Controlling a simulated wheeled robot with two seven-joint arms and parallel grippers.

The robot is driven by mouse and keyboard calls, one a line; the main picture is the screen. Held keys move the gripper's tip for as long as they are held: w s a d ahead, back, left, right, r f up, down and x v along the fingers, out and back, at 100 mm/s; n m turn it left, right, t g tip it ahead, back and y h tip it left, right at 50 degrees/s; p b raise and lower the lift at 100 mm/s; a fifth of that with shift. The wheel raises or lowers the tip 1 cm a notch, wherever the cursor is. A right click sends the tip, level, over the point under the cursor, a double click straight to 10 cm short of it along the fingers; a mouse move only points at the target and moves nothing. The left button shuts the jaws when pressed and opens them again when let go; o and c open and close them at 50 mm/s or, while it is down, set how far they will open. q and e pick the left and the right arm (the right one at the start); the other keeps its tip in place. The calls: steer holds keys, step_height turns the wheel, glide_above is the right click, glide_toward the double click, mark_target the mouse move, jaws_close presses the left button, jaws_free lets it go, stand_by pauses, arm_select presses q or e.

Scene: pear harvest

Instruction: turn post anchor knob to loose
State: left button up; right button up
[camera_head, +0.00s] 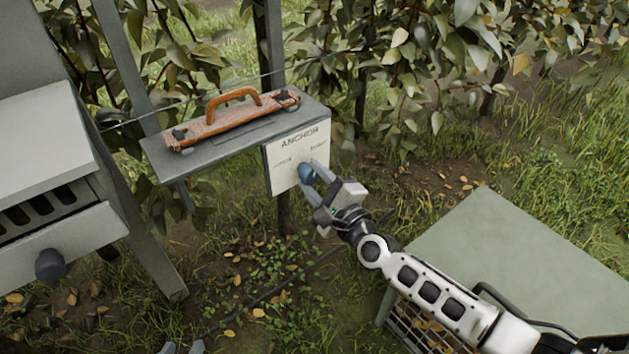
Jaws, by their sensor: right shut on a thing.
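The anchor panel (284,180) is a pale plate lettered ANCHOR, fixed under the front edge of a grey shelf. Small labels sit to the left and right on it, too small to read surely. The blue knob (306,174) is on the panel's face. My right gripper (311,176) reaches it from the lower right and is shut on it; its fingers hide part of the knob. The knob's exact pointing is unclear.
An orange-handled tool (232,118) lies on the grey shelf (165,157). A grey cabinet with an open drawer (85,235) and dark knob stands at left. A green-topped table (500,240) with a wire basket (415,335) below is at right. Leafy branches hang behind.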

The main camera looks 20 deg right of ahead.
steer(key=n, duration=0.5)
steer(key=n+y, duration=0.1)
steer(key=n, duration=0.4)
steer(key=shift+d, duration=0.1)
steer(key=n, duration=0.5)
steer(key=shift+g+y, duration=0.3)
steer(key=shift+n+y+p, duration=0.3)
steer(key=shift+n+p, duration=0.45)
steer(key=shift+n, duration=1.55)
steer(key=shift+f, duration=0.1)
steer(key=o, duration=1)
steer(key=v, duration=1.6)
steer(key=shift+r+p, duration=0.35)
